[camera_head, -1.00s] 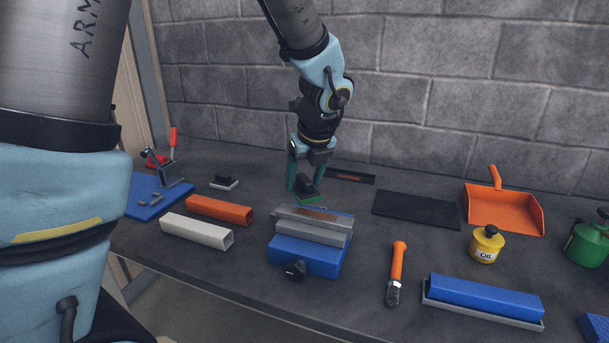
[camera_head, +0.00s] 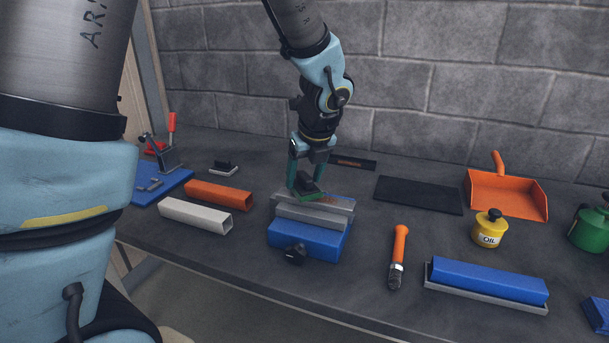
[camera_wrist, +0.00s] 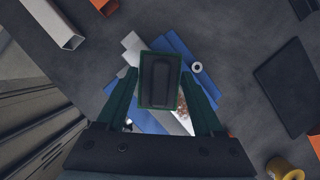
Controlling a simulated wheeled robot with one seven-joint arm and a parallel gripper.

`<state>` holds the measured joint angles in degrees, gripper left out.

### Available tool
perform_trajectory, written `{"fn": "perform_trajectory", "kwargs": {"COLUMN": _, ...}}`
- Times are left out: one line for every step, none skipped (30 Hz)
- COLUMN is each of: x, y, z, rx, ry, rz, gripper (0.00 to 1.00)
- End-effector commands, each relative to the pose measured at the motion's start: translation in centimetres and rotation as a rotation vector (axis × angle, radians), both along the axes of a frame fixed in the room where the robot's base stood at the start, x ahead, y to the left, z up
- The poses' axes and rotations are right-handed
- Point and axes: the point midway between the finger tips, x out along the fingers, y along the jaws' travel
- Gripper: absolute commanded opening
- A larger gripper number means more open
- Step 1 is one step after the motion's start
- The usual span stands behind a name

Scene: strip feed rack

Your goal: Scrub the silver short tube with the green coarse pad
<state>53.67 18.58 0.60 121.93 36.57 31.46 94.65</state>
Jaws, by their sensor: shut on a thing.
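The green coarse pad (camera_head: 311,197) has a black block handle. My gripper (camera_head: 307,181) is shut on that handle, and the pad also shows between the fingers in the wrist view (camera_wrist: 160,80). The silver short tube (camera_head: 340,206) lies in a blue vise (camera_head: 305,240) with grey jaws. The pad is over the left part of the tube's top and looks to touch it. A brownish rust patch (camera_wrist: 183,108) shows beside the pad in the wrist view; the pad hides part of the tube.
An orange tube (camera_head: 220,195) and a white tube (camera_head: 190,213) lie left of the vise. A white-soled pad (camera_head: 223,168) stands behind them. An orange-handled brush (camera_head: 398,255), an oil can (camera_head: 489,230) and an orange dustpan (camera_head: 505,195) are to the right. A black mat (camera_head: 418,195) lies flat.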

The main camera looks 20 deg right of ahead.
Motion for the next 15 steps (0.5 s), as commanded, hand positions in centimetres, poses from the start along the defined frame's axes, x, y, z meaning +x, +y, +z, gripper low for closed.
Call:
{"fn": "perform_trajectory", "kwargs": {"x": 0.00, "y": 0.00, "z": -0.16, "rx": 0.000, "ry": 0.000, "rz": 0.000, "gripper": 0.24}}
{"fn": "perform_trajectory", "kwargs": {"x": -0.01, "y": 0.01, "z": -0.22, "rx": 0.000, "ry": 0.000, "rz": 0.000, "gripper": 0.24}}
{"fn": "perform_trajectory", "kwargs": {"x": 0.00, "y": 0.01, "z": -0.30, "rx": 0.000, "ry": 0.000, "rz": -0.001, "gripper": 0.24}}
{"fn": "perform_trajectory", "kwargs": {"x": 0.00, "y": 0.01, "z": -0.36, "rx": 0.000, "ry": 0.000, "rz": -0.001, "gripper": 0.24}}
{"fn": "perform_trajectory", "kwargs": {"x": 0.00, "y": 0.01, "z": -0.41, "rx": 0.000, "ry": 0.000, "rz": -0.001, "gripper": 0.24}}
{"fn": "perform_trajectory", "kwargs": {"x": 0.00, "y": 0.01, "z": -0.49, "rx": 0.000, "ry": 0.000, "rz": -0.001, "gripper": 0.24}}
{"fn": "perform_trajectory", "kwargs": {"x": 0.00, "y": 0.01, "z": -0.55, "rx": 0.000, "ry": 0.000, "rz": -0.001, "gripper": 0.24}}
{"fn": "perform_trajectory", "kwargs": {"x": 0.00, "y": 0.01, "z": -0.61, "rx": 0.000, "ry": 0.000, "rz": -0.001, "gripper": 0.24}}
{"fn": "perform_trajectory", "kwargs": {"x": 0.00, "y": 0.01, "z": -0.68, "rx": 0.000, "ry": 0.000, "rz": -0.001, "gripper": 0.24}}
{"fn": "perform_trajectory", "kwargs": {"x": 0.01, "y": 0.01, "z": -0.74, "rx": 0.000, "ry": 0.000, "rz": -0.001, "gripper": 0.24}}
{"fn": "perform_trajectory", "kwargs": {"x": 0.00, "y": 0.01, "z": -0.80, "rx": 0.000, "ry": 0.000, "rz": -0.001, "gripper": 0.24}}
{"fn": "perform_trajectory", "kwargs": {"x": 0.00, "y": 0.00, "z": -0.88, "rx": 0.000, "ry": 0.000, "rz": 0.000, "gripper": 0.24}}
{"fn": "perform_trajectory", "kwargs": {"x": 0.00, "y": 0.00, "z": -0.93, "rx": 0.000, "ry": 0.000, "rz": 0.000, "gripper": 0.24}}
{"fn": "perform_trajectory", "kwargs": {"x": 0.00, "y": 0.00, "z": -1.00, "rx": 0.000, "ry": 0.000, "rz": 0.000, "gripper": 0.24}}
{"fn": "perform_trajectory", "kwargs": {"x": 0.00, "y": 0.00, "z": -1.07, "rx": 0.000, "ry": 0.000, "rz": 0.000, "gripper": 0.24}}
